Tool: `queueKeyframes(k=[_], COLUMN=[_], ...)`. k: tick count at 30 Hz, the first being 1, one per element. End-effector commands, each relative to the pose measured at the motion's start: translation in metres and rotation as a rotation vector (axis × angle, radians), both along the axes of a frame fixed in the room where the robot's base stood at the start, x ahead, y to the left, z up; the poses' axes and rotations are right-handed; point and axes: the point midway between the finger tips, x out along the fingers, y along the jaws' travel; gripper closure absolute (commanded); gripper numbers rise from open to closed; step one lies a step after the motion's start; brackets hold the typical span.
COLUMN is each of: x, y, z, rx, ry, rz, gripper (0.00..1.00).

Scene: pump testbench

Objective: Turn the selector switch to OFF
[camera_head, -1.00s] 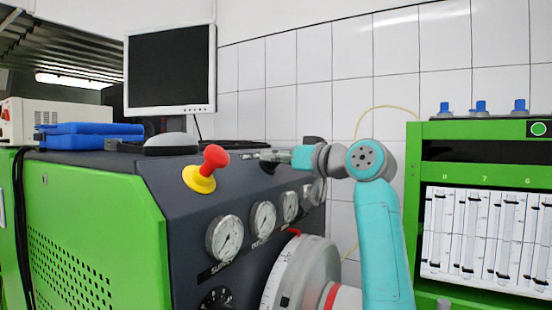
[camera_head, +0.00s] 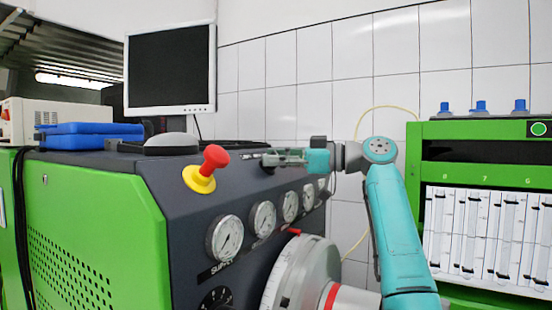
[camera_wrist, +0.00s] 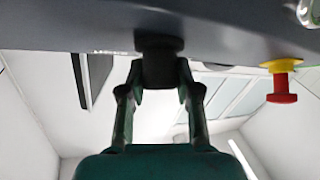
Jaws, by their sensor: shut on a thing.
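The selector switch is a black knob (camera_head: 267,161) on the sloped dark panel of the green testbench, right of the red and yellow emergency stop. It also shows in the wrist view (camera_wrist: 158,62), at the top middle. My gripper (camera_head: 273,158) reaches it from the right, with its fingers on either side of the knob. In the wrist view my gripper (camera_wrist: 160,76) is shut on the knob. The fingers hide part of the knob, and I cannot read which position it points to.
The red mushroom button (camera_head: 213,157) sticks out left of my gripper and also shows at the right in the wrist view (camera_wrist: 281,88). Several round gauges (camera_head: 263,218) line the panel below. A large grey dial (camera_head: 296,277) stands out under my arm.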

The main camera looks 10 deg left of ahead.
Motion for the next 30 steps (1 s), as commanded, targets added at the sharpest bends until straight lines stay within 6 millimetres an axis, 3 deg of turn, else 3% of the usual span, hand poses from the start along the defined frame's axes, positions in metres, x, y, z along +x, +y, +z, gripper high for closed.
queueKeyframes(k=[20,21,23,24,30], x=[0.0007,0.0007,0.0006,0.0006,0.0003], y=[-0.0003,-0.0003,-0.0003,-0.0003,-0.0001], z=[-0.0008,-0.0008,-0.0007,-0.0007,-0.0004], rx=[-0.018,-0.018,-0.018,-0.018,-0.017], ry=[-0.044,-0.044,-0.044,-0.044,-0.044], rz=[0.046,0.046,0.046,0.046,0.046], gripper=[1.00,0.60,0.45,0.41,0.41])
